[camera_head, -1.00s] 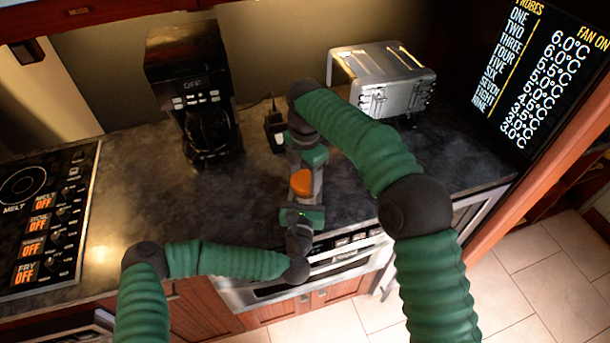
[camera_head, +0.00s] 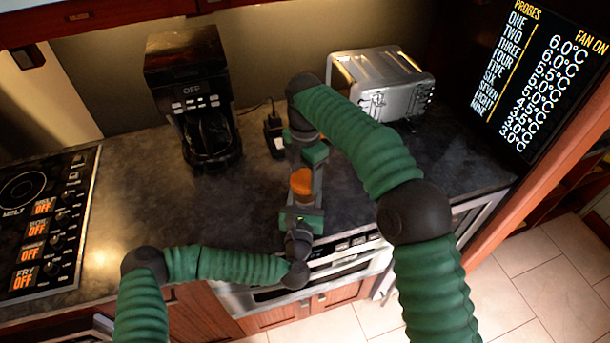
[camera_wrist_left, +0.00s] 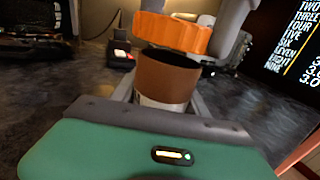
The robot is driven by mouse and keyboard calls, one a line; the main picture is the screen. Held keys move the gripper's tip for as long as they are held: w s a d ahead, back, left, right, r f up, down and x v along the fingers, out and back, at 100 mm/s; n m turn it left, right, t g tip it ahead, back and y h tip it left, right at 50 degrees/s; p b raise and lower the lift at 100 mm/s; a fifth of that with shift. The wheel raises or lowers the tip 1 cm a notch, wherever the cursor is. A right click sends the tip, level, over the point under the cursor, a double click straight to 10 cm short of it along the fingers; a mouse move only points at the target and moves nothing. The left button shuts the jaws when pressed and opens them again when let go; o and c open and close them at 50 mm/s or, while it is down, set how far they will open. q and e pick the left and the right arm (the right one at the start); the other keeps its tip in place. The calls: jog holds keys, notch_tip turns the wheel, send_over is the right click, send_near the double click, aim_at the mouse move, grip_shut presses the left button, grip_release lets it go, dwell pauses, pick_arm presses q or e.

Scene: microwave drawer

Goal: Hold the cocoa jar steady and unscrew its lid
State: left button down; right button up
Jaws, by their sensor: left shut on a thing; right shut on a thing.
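The cocoa jar (camera_wrist_left: 168,80) is brown with a pale lower part. It stands between the fingers of my left gripper (camera_head: 302,203), which is shut on it. The orange lid (camera_head: 301,181) is above the jar; it also shows in the left wrist view (camera_wrist_left: 172,32). In that view the lid is apart from the jar, and the jar's dark open rim shows below it. My right gripper (camera_head: 303,168) is shut on the lid from the far side. In the head view the jar is mostly hidden by the lid and my left gripper.
A black coffee maker (camera_head: 192,95) stands at the back left, and a silver toaster (camera_head: 382,78) at the back right. A small black device (camera_head: 274,135) lies behind my grippers. A cooktop panel (camera_head: 45,220) is at left. The dark counter (camera_head: 150,200) between is clear.

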aim_at(305, 179)
jog(key=shift+r, duration=2)
pick_arm(q)
jog(key=c, duration=0.5)
grip_release()
